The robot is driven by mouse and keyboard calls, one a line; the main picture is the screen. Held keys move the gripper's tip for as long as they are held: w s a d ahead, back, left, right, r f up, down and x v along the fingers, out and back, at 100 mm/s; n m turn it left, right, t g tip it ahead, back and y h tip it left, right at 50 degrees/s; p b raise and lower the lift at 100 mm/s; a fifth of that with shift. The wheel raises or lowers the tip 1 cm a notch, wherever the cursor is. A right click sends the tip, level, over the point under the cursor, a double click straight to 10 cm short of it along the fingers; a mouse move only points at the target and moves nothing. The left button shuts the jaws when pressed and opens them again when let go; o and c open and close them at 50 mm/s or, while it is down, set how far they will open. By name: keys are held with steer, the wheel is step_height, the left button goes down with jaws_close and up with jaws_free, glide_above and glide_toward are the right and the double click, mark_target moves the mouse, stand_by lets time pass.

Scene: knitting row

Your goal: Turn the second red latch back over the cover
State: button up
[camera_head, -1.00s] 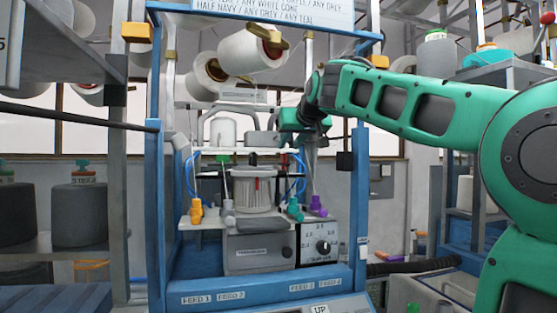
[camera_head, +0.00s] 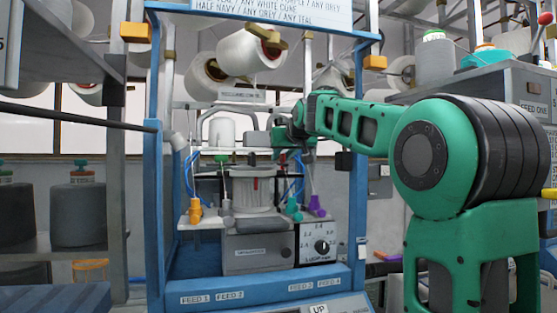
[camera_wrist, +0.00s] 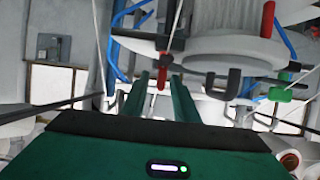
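The pale round cover (camera_head: 250,192) of the knitting machine stands in the blue frame, with a red latch (camera_head: 257,184) upright against its front. In the wrist view the white cover (camera_wrist: 225,50) fills the upper middle. One red latch (camera_wrist: 267,18) lies against it, and another red piece (camera_wrist: 162,78) hangs beside it on a dark bar. I cannot tell which one is the second latch. My gripper (camera_wrist: 160,90) has its two green fingers apart, with this red piece showing between or just beyond their tips; contact is unclear.
Blue tubes (camera_wrist: 118,40) and thin rods run close to the fingers. A green clip (camera_wrist: 280,94) and dark hook (camera_wrist: 225,82) sit to the right. Orange (camera_head: 195,212) and purple (camera_head: 316,206) feed pieces flank the cover. The blue frame post (camera_head: 358,215) stands at right.

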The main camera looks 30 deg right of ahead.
jaws_close()
steer(key=shift+a+m+h, duration=0.1)
steer(key=shift+m+h, duration=0.4)
steer(key=shift+h, duration=0.1)
steer(key=m+g+h, duration=0.2)
steer(key=m+h, duration=0.1)
steer(key=shift+w+a+m+h, duration=0.1)
steer(key=shift+w+m+h, duration=0.05)
steer(key=shift+m+h, duration=0.15)
steer(key=shift+m+g+h, duration=1.9)
steer(key=shift+m+g, duration=0.4)
steer(key=shift+m, duration=0.1)
steer(key=shift+r+m+g+h, duration=0.15)
steer(key=shift+m+g+h, duration=0.25)
steer(key=shift+m+g, duration=1.5)
steer(key=shift+g, duration=0.4)
steer(key=shift+w+m+g+h, duration=0.1)
steer(key=shift+m+g+h, duration=0.2)
steer(key=shift+m+g, duration=0.6)
